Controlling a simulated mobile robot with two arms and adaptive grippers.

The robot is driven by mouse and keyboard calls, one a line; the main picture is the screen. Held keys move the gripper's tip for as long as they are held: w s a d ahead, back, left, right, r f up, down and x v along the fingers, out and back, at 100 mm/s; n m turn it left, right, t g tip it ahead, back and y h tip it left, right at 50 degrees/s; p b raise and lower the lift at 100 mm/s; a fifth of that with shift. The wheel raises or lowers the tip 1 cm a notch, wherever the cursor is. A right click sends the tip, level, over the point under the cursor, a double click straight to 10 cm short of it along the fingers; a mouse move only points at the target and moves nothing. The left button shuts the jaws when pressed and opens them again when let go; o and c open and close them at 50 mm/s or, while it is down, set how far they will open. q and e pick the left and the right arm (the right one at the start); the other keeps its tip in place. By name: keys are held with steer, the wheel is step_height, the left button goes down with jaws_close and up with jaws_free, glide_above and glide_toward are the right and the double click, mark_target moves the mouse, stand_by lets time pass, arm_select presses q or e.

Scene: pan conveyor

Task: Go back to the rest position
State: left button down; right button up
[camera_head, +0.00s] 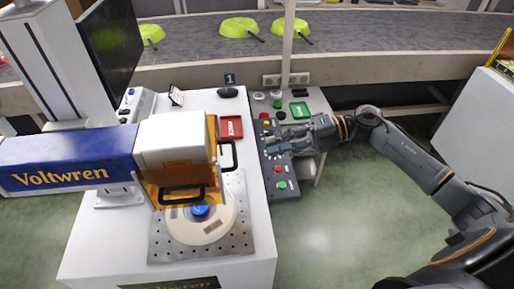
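My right gripper (277,142) reaches in from the right, over the dark control panel (284,188) at the right side of the white machine table. Its two fingers point left and look spread, with nothing visible between them. It hides part of the panel's buttons, and I cannot tell whether it touches them. A green button and a red button show below it on the panel. My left gripper is not in view.
A marking machine with a blue "Voltwren" body (68,161) stands over a round pan (188,228) on a perforated plate (240,243). A conveyor (385,32) behind carries green pans (238,27). A red tray (231,127) lies near the panel. Green floor (335,225) is clear at the lower right.

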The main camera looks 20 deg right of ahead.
steer(key=shift+v, duration=0.8)
